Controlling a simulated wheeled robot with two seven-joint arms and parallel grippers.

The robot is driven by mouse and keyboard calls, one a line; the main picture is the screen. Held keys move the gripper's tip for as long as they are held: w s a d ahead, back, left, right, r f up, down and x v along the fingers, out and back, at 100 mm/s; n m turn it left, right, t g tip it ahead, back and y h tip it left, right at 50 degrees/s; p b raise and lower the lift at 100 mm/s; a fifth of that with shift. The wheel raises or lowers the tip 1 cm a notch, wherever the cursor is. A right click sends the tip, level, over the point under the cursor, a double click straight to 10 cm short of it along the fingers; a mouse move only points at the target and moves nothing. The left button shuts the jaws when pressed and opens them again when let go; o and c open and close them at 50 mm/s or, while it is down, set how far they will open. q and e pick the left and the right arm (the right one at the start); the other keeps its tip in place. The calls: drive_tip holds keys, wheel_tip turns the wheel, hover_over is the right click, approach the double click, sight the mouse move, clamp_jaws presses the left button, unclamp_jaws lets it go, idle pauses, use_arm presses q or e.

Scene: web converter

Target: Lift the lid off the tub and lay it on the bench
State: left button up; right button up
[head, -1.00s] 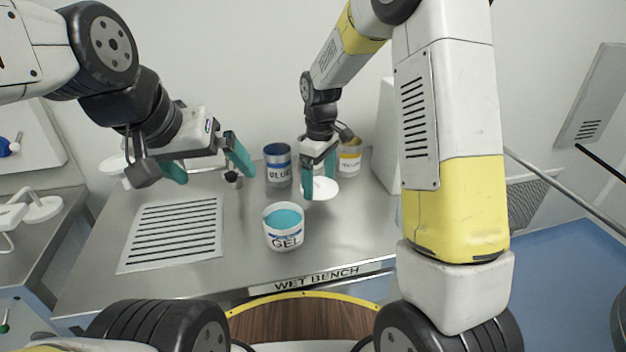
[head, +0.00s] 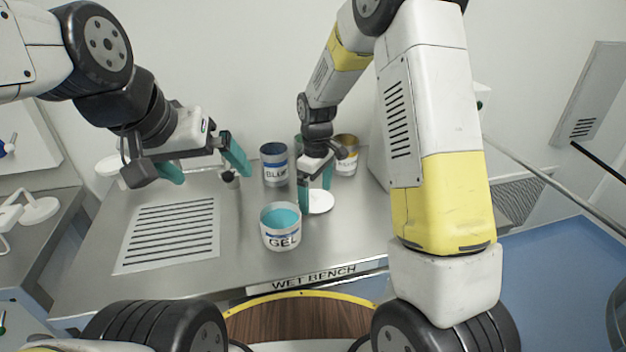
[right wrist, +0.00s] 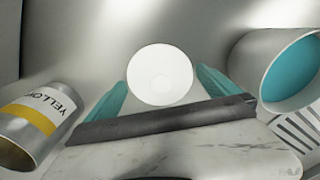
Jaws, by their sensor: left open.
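The tub (head: 281,240), white, labelled GEL, stands upright on the bench (head: 190,262); its top is uncovered and teal contents show. The lid (head: 320,203) is a round white disc, low over the bench to the right of and behind the tub. My right gripper (head: 316,200) is shut on the lid, one finger at each side of its edge; the right wrist view shows the lid (right wrist: 160,72) between the teal fingers. I cannot tell whether the lid touches the bench. My left gripper (head: 210,170) is open and empty, above the bench's left part.
A BLUE can (head: 275,168) and a yellow-labelled can (head: 346,160) stand behind the lid, with another can partly hidden between them. A slotted grille (head: 168,235) lies at left. A small dark-topped item (head: 229,175) stands near my left gripper. Bench right of the tub is clear.

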sight(316, 193)
drive_tip(key=shift+r, duration=0.1)
wheel_tip(316, 193, up, 12)
drive_tip(key=s+d+r+m+t+y, duration=0.1)
drive_tip(key=s+d+r+m+t, duration=0.1)
drive_tip(key=s+d+r+m, duration=0.5)
drive_tip(key=s+d+r+m+t, duration=0.1)
drive_tip(key=s+r+t, duration=0.1)
drive_tip(key=s, duration=0.6)
drive_tip(key=s+d+r+m+t+y, duration=0.1)
drive_tip(key=s+r+m+t, duration=0.1)
drive_tip(key=s, duration=0.6)
drive_tip(key=shift+d+m, duration=0.2)
drive_tip(key=shift+m, duration=0.1)
drive_tip(key=shift+r, duration=0.15)
